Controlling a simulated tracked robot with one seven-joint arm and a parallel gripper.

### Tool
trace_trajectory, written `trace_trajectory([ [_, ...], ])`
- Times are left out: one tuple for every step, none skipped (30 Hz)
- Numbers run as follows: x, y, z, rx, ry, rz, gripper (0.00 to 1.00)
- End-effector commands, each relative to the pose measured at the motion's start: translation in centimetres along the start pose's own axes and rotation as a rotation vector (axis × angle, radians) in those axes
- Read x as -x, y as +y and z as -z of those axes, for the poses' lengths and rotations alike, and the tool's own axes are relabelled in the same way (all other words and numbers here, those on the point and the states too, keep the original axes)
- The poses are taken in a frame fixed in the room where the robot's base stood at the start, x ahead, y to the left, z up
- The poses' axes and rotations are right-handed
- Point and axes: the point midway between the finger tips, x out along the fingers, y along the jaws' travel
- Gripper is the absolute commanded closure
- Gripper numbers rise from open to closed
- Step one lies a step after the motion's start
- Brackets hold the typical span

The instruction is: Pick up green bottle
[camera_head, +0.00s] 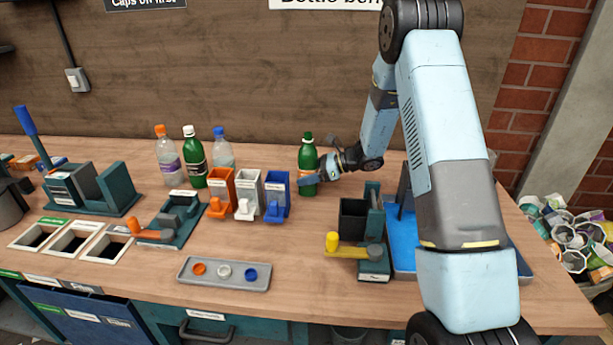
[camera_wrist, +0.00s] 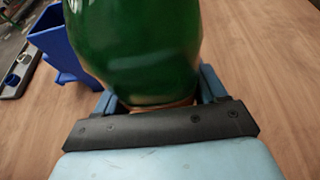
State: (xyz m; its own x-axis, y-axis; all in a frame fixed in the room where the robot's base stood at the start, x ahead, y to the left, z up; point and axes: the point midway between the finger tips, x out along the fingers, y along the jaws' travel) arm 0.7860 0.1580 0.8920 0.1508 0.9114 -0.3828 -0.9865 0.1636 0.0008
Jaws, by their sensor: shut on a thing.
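A green bottle (camera_head: 307,157) with a green cap stands upright toward the back middle of the workbench. My gripper (camera_head: 313,179) reaches it from the right and is shut around its body. In the wrist view the green bottle (camera_wrist: 135,50) fills the upper middle, between the two fingers of my gripper (camera_wrist: 163,103). I cannot tell whether its base touches the bench. A second green bottle (camera_head: 194,160) with a white cap and a pale label stands further left, apart from my gripper.
Clear bottles with an orange cap (camera_head: 167,160) and a blue cap (camera_head: 220,152) flank the second green bottle. Orange (camera_head: 220,190), white (camera_head: 247,193) and blue (camera_head: 276,195) holders stand close left of my gripper. A grey cap tray (camera_head: 225,284) lies in front.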

Motion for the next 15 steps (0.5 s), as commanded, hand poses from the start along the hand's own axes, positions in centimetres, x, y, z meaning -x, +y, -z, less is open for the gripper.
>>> trace_trajectory([
  [0.0, 0.0, 0.0, 0.0, 0.0, 0.0, 0.62],
  [0.0, 0.0, 0.0, 0.0, 0.0, 0.0, 0.62],
  [0.0, 0.0, -0.1, 0.001, 0.0, 0.0, 0.62],
  [0.1, 0.0, -0.2, 0.001, 0.0, 0.0, 0.62],
  [0.1, 0.0, -0.3, 0.001, 0.0, 0.0, 0.62],
  [0.2, 0.0, -0.6, 0.001, -0.001, 0.001, 0.62],
  [0.3, 0.0, -0.8, 0.002, -0.001, 0.001, 0.62],
  [0.5, -0.1, -1.1, 0.003, -0.001, 0.001, 0.62],
  [0.7, -0.1, -1.6, 0.003, -0.001, 0.002, 0.62],
  [0.8, -0.1, -2.0, 0.003, -0.001, 0.002, 0.62],
  [1.0, -0.1, -2.5, 0.004, -0.001, 0.002, 0.62],
  [1.3, 0.0, -3.3, 0.005, -0.001, 0.002, 0.62],
  [1.5, 0.5, -3.5, 0.003, -0.001, 0.0, 0.62],
  [1.8, 0.9, -4.0, 0.003, -0.001, 0.001, 0.62],
  [2.1, 1.4, -4.5, 0.002, -0.001, 0.0, 0.62],
])
